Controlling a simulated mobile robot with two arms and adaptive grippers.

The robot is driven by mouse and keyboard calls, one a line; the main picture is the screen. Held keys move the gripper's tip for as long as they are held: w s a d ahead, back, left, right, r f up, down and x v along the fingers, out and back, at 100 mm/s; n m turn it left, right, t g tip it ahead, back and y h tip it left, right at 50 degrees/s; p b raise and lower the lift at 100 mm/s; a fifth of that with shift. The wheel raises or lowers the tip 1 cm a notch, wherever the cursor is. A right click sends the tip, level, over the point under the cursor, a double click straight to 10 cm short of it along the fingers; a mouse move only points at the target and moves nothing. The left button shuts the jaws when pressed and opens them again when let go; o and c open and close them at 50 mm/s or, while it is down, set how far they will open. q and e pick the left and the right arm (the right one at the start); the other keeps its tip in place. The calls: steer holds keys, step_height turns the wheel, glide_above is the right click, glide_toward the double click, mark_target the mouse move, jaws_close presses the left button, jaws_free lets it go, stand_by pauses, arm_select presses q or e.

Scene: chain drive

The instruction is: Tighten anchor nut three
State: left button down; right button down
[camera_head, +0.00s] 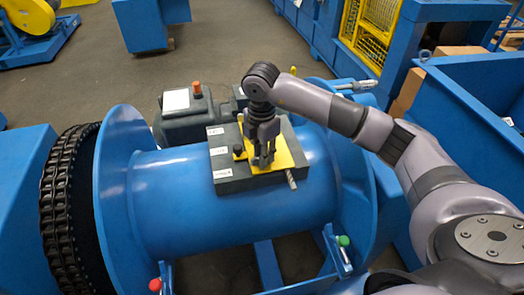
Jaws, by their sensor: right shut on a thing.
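My right gripper (263,157) points down over a dark grey block with a yellow top (276,158) on the blue drum (250,205). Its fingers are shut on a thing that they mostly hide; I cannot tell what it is. A silver rod (291,180) sticks out at the block's near right edge, beside the gripper. A small black knob (240,152) sits left of the fingers. White labels (218,153) run down the block's left side, too small to read. I cannot make out anchor nut three. My left gripper is not in view.
A black chain (68,205) runs around a wheel left of the drum's blue flange (112,190). A grey motor housing (183,118) with an orange cap stands behind. Red (155,284) and green (344,240) knobs are in front. A blue bin (470,110) stands at the right.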

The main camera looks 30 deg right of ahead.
steer(key=m, duration=0.1)
steer(key=m+p, duration=0.1)
steer(key=m, duration=0.3)
steer(key=shift+w+r, duration=0.15)
steer(key=shift+r, duration=0.1)
stand_by(0.5)
steer(key=c, duration=1.8)
jaws_free()
steer(key=shift+o, duration=0.4)
steer(key=shift+f, duration=0.1)
step_height(320, 180, up, 12)
steer(key=shift+s, duration=0.2)
